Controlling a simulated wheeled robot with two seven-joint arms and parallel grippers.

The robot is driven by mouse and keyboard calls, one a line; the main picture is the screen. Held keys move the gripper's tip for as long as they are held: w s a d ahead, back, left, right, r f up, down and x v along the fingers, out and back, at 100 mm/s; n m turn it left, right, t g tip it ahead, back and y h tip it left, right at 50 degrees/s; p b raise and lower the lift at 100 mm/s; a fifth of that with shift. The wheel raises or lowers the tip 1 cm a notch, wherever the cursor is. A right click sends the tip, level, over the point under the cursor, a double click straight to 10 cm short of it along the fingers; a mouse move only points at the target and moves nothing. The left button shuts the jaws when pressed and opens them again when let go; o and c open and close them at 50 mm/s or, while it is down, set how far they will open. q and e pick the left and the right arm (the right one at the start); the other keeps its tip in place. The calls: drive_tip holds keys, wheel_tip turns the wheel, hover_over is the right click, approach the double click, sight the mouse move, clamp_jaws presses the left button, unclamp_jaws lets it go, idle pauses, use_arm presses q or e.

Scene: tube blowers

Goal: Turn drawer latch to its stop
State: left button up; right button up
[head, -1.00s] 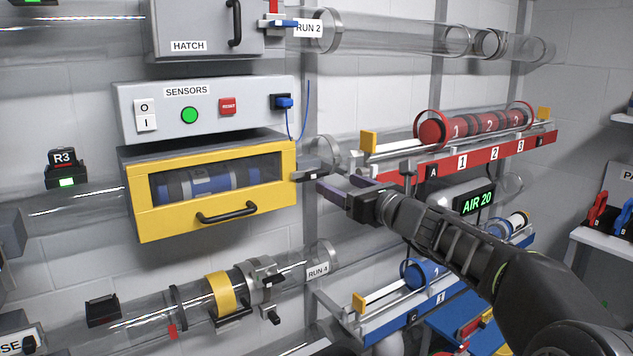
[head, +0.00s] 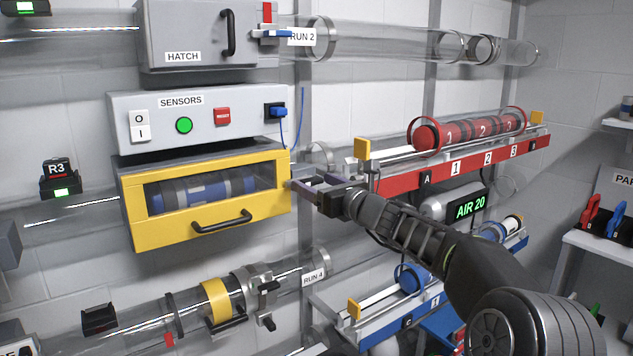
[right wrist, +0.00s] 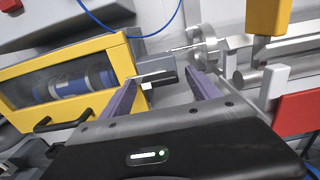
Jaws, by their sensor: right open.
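The yellow drawer (head: 215,235) is shut, with a window showing a blue canister (head: 200,190) inside. Its latch is a short dark lever on the drawer's right side. In the right wrist view the latch (right wrist: 157,78) lies about level, between and just beyond my fingertips. In the head view my right gripper mostly hides it. My right gripper (head: 300,183) is open, with its two purple fingers at the drawer's right edge; it also shows in the right wrist view (right wrist: 162,80). I cannot tell whether a finger touches the latch. My left gripper is not in view.
The sensors box (head: 200,118) sits right above the drawer, with a blue plug and cable (head: 276,112) at its right. A clear tube (head: 322,155) runs behind my gripper. The red rack (head: 460,165) with red canisters is close on the right.

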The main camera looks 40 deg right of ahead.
drive_tip(key=shift+w, duration=0.15)
drive_tip(key=shift+c, duration=0.3)
drive_tip(key=c, duration=1.3)
drive_tip(key=shift+f+n+b, duration=0.1)
drive_tip(key=shift+n+b, duration=7)
drive_tip(key=shift+n, duration=1.9)
